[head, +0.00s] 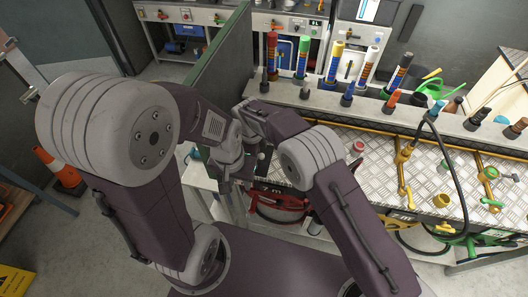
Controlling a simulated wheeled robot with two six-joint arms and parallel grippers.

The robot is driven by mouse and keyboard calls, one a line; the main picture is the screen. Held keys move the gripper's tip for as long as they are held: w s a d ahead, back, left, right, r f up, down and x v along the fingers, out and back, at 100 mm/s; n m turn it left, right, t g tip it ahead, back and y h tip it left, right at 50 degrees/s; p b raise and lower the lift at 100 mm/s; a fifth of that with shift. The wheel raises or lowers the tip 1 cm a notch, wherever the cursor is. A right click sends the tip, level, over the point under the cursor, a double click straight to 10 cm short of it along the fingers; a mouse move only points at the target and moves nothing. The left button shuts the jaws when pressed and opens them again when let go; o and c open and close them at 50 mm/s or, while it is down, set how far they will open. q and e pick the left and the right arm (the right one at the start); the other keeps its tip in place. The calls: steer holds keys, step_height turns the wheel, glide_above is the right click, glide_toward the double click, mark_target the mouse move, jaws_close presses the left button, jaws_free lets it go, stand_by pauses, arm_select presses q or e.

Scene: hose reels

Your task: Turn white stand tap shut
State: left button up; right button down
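I cannot clearly make out the white stand tap; my two arms cover the left end of the metal bench where they meet. My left gripper (236,158) is at that end, pointing down, with its fingertips too small and covered to read. My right arm reaches across to the same spot, and its gripper is hidden behind or merged with the arm parts there.
The chequered metal bench (330,147) carries a red-topped piece (358,147). A grey ledge (330,110) behind it holds several coloured nozzles. A red hose reel (278,207) hangs below. A green panel (222,65) rises at the left. An orange cone (58,170) stands on the floor.

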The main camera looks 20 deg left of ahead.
stand_by(0.4)
steer(key=c, duration=1.4)
jaws_free()
steer(key=shift+s, duration=0.1)
steer(key=shift+c, duration=0.2)
steer(key=shift+r, duration=0.1)
steer(key=shift+r, duration=0.35)
step_height(320, 180, up, 8)
steer(key=s+b, duration=0.1)
steer(key=b, duration=0.1)
steer(key=shift+s, duration=0.4)
